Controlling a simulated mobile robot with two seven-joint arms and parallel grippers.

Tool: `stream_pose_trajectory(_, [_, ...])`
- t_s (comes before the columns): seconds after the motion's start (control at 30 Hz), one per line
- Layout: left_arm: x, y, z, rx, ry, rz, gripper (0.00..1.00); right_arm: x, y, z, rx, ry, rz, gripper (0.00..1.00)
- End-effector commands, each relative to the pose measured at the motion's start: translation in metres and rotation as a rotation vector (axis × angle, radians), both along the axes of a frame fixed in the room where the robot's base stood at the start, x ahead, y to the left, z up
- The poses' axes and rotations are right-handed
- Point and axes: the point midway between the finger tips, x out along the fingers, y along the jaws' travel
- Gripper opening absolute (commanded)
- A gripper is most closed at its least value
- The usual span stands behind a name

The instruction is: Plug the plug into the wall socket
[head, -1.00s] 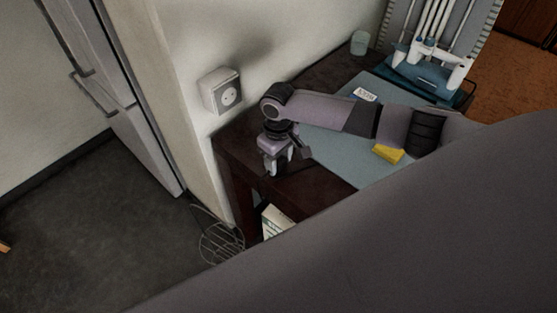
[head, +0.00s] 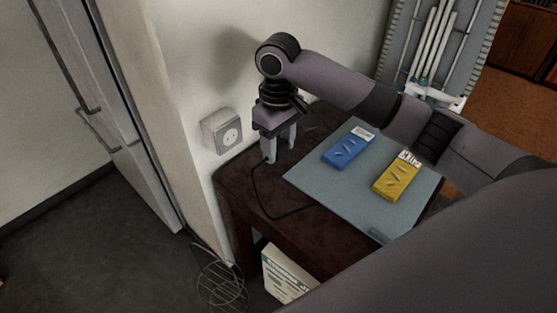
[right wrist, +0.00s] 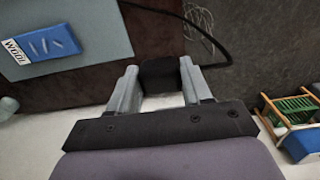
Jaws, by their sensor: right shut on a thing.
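The wall socket (head: 231,136) is a round white outlet in a square housing on the wall, left of my right gripper. My right gripper (head: 279,150) points down over the dark table's near left corner. It is shut on the black plug (right wrist: 160,76), which sits between the fingers in the right wrist view. The black cable (head: 270,209) hangs from the gripper area and curves over the table edge. The plug is apart from the socket. Its prongs are hidden. My left gripper is not in view.
A dark table (head: 237,184) carries a grey-blue mat (head: 360,203) with a blue box (head: 347,149) and a yellow box (head: 396,180). A white rack of tubes (head: 432,60) stands behind. The wall borders the table's left side; a wire basket (head: 222,280) stands on the floor.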

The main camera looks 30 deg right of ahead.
Motion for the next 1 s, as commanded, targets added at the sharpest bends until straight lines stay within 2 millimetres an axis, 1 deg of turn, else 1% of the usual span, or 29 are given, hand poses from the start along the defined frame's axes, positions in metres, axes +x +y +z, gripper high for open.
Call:
stream_pose_trajectory(0.03, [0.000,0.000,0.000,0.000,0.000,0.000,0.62,0.000,0.000,0.005,0.000,-0.001,0.001,0.22])
stream_pose_trajectory(0.1, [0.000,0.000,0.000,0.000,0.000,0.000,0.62,0.000,0.000,0.008,-0.001,0.000,0.000,0.22])
stream_pose_trajectory(0.2, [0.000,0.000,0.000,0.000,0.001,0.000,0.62,0.000,0.000,0.011,0.000,0.000,0.001,0.22])
stream_pose_trajectory(0.53, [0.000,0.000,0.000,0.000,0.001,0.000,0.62,0.000,0.000,0.011,0.000,0.000,0.000,0.22])
stream_pose_trajectory(0.63, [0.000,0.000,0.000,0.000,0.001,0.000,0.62,-0.004,0.002,0.010,-0.001,-0.001,-0.014,0.22])
stream_pose_trajectory(0.77, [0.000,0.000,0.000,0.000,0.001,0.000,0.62,-0.019,0.008,0.010,0.000,-0.005,-0.089,0.22])
stream_pose_trajectory(1.0, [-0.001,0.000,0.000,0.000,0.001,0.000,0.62,-0.057,0.022,0.009,0.001,-0.004,-0.265,0.22])
